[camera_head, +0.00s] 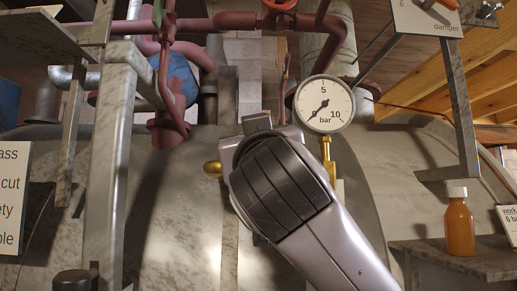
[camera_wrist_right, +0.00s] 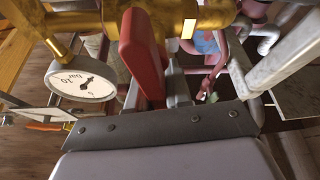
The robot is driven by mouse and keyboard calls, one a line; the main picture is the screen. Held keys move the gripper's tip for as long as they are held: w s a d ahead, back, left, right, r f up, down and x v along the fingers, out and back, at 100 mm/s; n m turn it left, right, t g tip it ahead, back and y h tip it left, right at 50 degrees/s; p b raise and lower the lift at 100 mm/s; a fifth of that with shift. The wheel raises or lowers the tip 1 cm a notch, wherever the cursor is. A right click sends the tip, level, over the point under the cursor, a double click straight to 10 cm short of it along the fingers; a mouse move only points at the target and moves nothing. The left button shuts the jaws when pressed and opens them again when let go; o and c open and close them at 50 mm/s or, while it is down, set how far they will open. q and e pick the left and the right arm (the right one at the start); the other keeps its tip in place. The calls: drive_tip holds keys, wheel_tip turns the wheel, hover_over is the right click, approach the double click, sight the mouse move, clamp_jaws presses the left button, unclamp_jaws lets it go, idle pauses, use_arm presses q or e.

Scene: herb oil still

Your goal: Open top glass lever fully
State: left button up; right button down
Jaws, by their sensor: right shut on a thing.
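The top glass lever, a flat red handle (camera_wrist_right: 142,55), shows in the right wrist view against a brass valve body (camera_wrist_right: 185,18). My right gripper (camera_wrist_right: 150,88) is shut on this red lever. In the head view my right gripper (camera_head: 258,126) reaches up from the lower right and its wrist hides the lever and most of the valve. Only a brass end (camera_head: 212,168) shows to its left. How far the lever is turned cannot be told. My left gripper is not in view.
A bar gauge (camera_head: 325,104) on a brass stem stands close to the right of my gripper. A marble post (camera_head: 110,170) rises at left. Reddish pipes (camera_head: 220,22) run above. An orange bottle (camera_head: 459,228) stands on a shelf (camera_head: 470,262) at right.

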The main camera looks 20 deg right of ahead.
drive_tip(key=shift+a+f+n+y, duration=0.15)
drive_tip(key=shift+n+y, duration=0.2)
drive_tip(key=shift+n, duration=0.35)
drive_tip(key=shift+a+r+n+y, duration=0.15)
drive_tip(key=shift+n+y, duration=0.2)
drive_tip(key=shift+n, duration=0.35)
drive_tip(key=shift+f, duration=0.1)
drive_tip(key=c, duration=1.1)
unclamp_jaws()
drive_tip(key=b+v, duration=0.2)
drive_tip(key=v, duration=0.5)
